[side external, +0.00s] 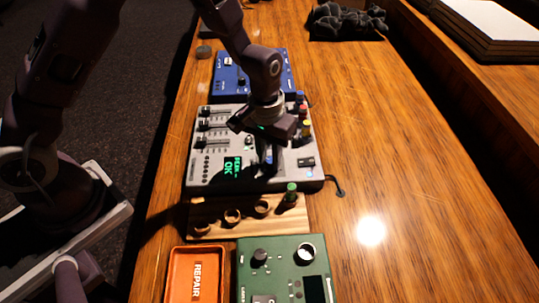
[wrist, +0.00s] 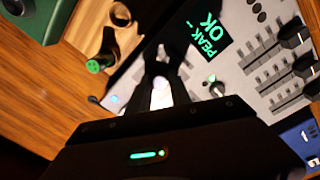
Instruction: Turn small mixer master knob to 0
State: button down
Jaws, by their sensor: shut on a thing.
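The grey mixer (side external: 205,172) sits mid-desk, with black faders and a green-lit screen (side external: 232,167) reading "PEAK" and "OK". The screen also shows in the wrist view (wrist: 208,36). My gripper (side external: 268,163) points down onto the mixer's panel, right of the screen in the side view. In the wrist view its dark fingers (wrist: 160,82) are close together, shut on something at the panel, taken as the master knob. The fingers hide that knob, so its pointer and setting cannot be read. Another small knob (wrist: 216,88) shows uncovered beside the fingers.
A wooden tray (side external: 222,233) with several round pieces and a green-capped piece (side external: 291,192) lies before the mixer. A green box (side external: 278,272) and an orange "REPAIR" tray (side external: 195,273) are nearer; a blue device (side external: 228,76) is behind. Coloured plugs line the mixer's right edge.

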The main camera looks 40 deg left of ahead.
aim_at(268, 160)
dwell(0.4)
jog(key=c, duration=1.2)
grip_release()
notch_tip(268, 160, up, 7)
jog(key=shift+a+r, duration=0.1)
jog(key=shift+a, duration=0.05)
jog(key=s+a+r+t, duration=0.1)
jog(key=s+r, duration=0.1)
jog(key=r, duration=0.3)
jog(key=s+a+r, duration=0.2)
jog(key=r, duration=0.3)
jog(key=s+a+r+t, duration=0.1)
jog(key=s+a+r, duration=0.1)
jog(key=s, duration=0.4)
jog(key=s+a+r+m+t, duration=0.1)
jog(key=s+a+r+t, duration=0.1)
jog(key=s+r, duration=0.2)
jog(key=s+a+r+m+t, duration=0.1)
jog(key=s+a+r, duration=0.1)
jog(key=s, duration=0.5)
jog(key=shift+s+r+y, duration=0.3)
jog(key=shift+s+r, duration=0.1)
jog(key=shift+r, duration=0.1)
